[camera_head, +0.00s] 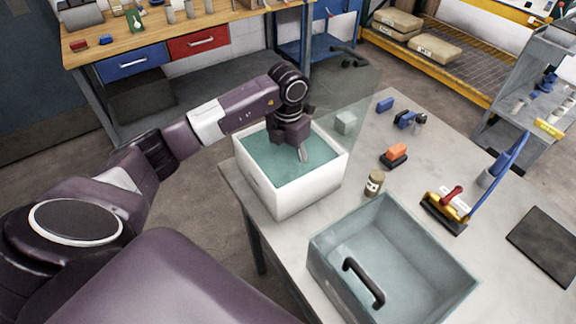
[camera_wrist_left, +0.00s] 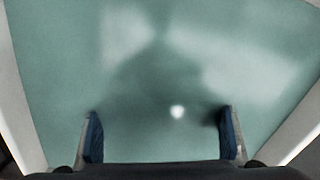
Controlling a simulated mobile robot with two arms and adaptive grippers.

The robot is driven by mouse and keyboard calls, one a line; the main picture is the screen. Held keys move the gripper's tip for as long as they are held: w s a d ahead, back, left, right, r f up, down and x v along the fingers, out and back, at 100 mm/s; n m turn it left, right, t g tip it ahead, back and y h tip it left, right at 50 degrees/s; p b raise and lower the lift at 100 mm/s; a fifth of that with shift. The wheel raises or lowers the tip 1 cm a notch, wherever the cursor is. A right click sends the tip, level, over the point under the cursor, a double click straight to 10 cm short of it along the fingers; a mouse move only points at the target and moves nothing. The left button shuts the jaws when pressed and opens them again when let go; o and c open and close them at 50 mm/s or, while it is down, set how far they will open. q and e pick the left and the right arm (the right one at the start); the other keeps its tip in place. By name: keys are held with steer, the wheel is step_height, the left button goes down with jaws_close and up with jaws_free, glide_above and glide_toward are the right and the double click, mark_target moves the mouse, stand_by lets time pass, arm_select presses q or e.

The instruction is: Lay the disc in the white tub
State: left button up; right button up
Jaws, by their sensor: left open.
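The white tub (camera_head: 294,197) stands at the near-left corner of the grey table, with a flat teal surface inside that looks like liquid. It also fills most of the left wrist view (camera_wrist_left: 290,138). My left gripper (camera_head: 302,153) points down inside the tub's opening. In the left wrist view its two blue-padded fingers (camera_wrist_left: 162,137) are wide apart with nothing between them. A small bright spot shows on the teal surface; I cannot tell if it is a reflection. I cannot make out the disc in either view. My right gripper is not in view.
A grey open bin (camera_head: 330,268) with a black handle stands right of the tub at the front. A small jar (camera_head: 374,184), an orange-topped block (camera_head: 395,154), a clear cube (camera_head: 345,122) and a yellow-edged tool (camera_head: 446,213) are on the table. A black mat (camera_head: 545,245) lies at right.

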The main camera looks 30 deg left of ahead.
mark_target(288, 169)
arm_select(q)
step_height(288, 169, up, 12)
steer(key=b, duration=0.2)
steer(key=shift+f+b, duration=0.2)
steer(key=shift+b, duration=0.1)
